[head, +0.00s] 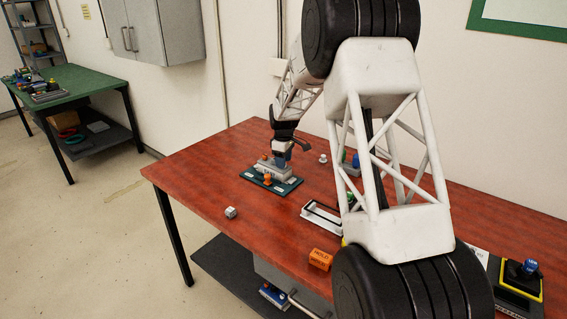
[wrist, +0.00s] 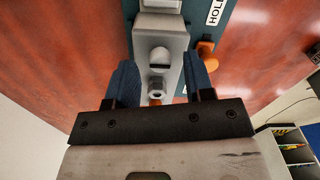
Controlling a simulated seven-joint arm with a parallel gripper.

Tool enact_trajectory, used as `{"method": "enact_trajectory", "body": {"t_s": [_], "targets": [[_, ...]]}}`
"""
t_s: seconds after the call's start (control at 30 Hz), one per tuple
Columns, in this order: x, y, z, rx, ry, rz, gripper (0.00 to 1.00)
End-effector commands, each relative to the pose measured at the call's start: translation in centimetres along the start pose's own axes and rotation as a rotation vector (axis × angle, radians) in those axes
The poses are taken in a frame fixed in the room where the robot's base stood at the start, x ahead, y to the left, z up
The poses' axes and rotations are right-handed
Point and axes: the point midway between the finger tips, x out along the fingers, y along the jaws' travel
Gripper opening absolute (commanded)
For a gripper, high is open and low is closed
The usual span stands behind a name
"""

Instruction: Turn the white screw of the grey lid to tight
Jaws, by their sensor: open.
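The grey lid (wrist: 172,42) is part of a grey block on a teal board (wrist: 222,12), seen from above in the wrist view. A round whitish screw head (wrist: 158,55) with a dark half sits on it, and a small hex-shaped metal piece (wrist: 156,88) lies nearer me. My gripper (wrist: 160,72) is open, its blue fingers on either side of the grey block; I cannot tell whether they touch it. An orange knob (wrist: 205,50) stands just right of the right finger. In the head view my gripper (head: 283,153) is low over the teal board (head: 288,187); the screw cannot be made out there.
A small white cube (head: 231,212), a white open frame (head: 322,215) and an orange block (head: 320,259) lie on the red table (head: 200,180). A white knob (head: 322,158) stands right of the board. A yellow-edged unit with a blue knob (head: 530,266) is far right. The table's left is clear.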

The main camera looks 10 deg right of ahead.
Motion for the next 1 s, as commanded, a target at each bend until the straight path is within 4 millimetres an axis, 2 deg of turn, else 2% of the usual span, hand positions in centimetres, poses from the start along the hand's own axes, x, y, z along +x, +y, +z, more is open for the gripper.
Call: {"method": "enact_trajectory", "body": {"t_s": [0.17,0.47,0.57,0.8,1.0], "targets": [[1.03,-0.01,0.01,0.000,0.000,-0.001,0.48],[1.17,-0.02,0.02,0.000,0.000,-0.001,0.48],[1.17,-0.02,0.02,0.000,0.000,-0.001,0.36],[1.15,-0.02,0.02,0.000,0.000,0.000,0.00],[1.13,-0.02,0.01,0.007,0.000,0.000,0.00]]}}
